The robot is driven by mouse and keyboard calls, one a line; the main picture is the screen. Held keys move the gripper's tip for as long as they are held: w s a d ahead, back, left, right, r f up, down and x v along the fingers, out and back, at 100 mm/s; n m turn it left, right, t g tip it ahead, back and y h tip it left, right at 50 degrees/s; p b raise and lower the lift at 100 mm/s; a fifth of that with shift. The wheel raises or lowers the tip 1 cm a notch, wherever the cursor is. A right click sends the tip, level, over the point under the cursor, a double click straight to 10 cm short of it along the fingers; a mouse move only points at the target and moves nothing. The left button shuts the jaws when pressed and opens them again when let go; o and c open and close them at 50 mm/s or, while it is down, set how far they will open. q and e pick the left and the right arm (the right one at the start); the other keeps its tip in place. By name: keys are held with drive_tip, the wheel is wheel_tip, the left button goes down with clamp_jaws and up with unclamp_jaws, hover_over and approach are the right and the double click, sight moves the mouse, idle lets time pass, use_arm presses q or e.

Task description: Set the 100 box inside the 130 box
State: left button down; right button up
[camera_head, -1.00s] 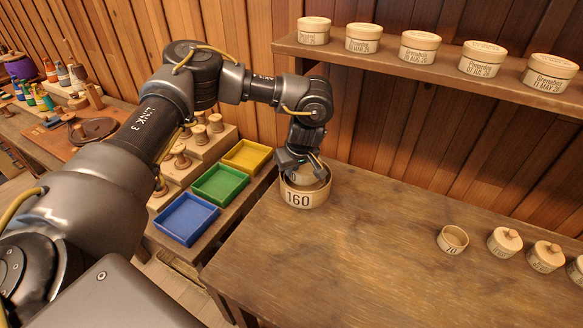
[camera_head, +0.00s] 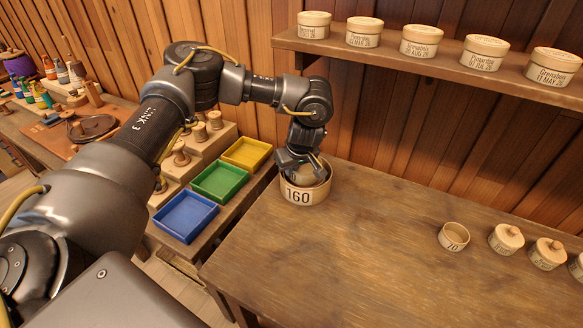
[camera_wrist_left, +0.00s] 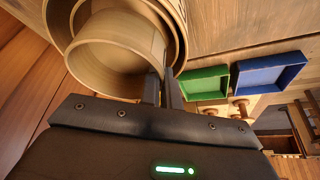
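The 160 box (camera_head: 297,197) stands upright on the table near its left back edge. My left gripper (camera_head: 306,168) is over it, pointing down. In the left wrist view, the left fingers (camera_wrist_left: 162,84) straddle the wall of a round, open, pale box (camera_wrist_left: 108,62), apparently the 100 box; its full label is hidden. A wider ring (camera_wrist_left: 168,28), likely the 130 box, shows around it within the outermost wall. The held box overlaps these rings in view; whether it rests on the inner floor is hidden. My right gripper is not in view.
A small open 70 box (camera_head: 453,237) and several lidded boxes (camera_head: 506,238) stand at the right. Blue (camera_head: 185,217), green (camera_head: 220,182) and yellow (camera_head: 247,154) trays lie left of the table. A shelf (camera_head: 400,62) holds labelled boxes. The table's middle is clear.

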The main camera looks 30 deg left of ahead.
use_arm(q)
drive_tip(key=shift+f, duration=0.25)
idle(0.4)
drive_tip(key=c, duration=1.2)
unclamp_jaws()
drive_tip(key=shift+o, duration=0.2)
drive_tip(key=shift+r, duration=0.15)
drive_tip(key=shift+r+p, duration=0.65)
drive_tip(key=shift+p, duration=0.05)
drive_tip(key=shift+r+p, duration=3.25)
drive_tip(key=shift+r, duration=0.25)
